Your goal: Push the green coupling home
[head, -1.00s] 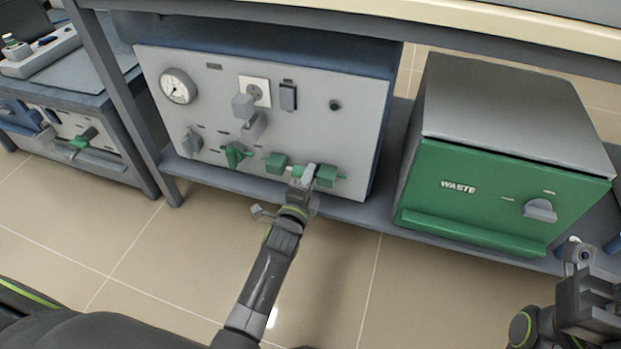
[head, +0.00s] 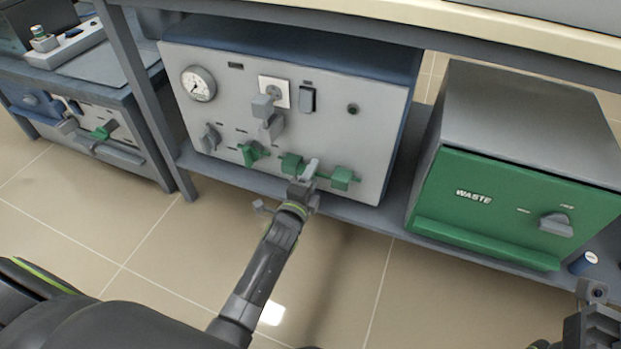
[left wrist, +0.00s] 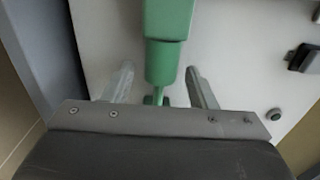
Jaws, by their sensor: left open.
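The green coupling shows low on the front panel as a left block (head: 292,163) and a right block (head: 343,178), with thin green parts between them. I cannot tell whether they are fully joined. My left gripper (head: 308,176) is at the panel between the two blocks and hides part of the coupling. In the left wrist view, a green block (left wrist: 166,58) with a narrower end lies between the fingers of my left gripper (left wrist: 163,88). The fingers are apart, with gaps on both sides. Part of my right wrist (head: 594,322) shows at the lower right; its fingers cannot be made out.
The grey panel (head: 230,95) also carries a gauge (head: 199,84), a grey plug (head: 266,107), a switch (head: 308,98), a grey knob (head: 210,138) and a green valve handle (head: 252,153). A green WASTE box (head: 490,205) stands to the right. The tiled floor in front is clear.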

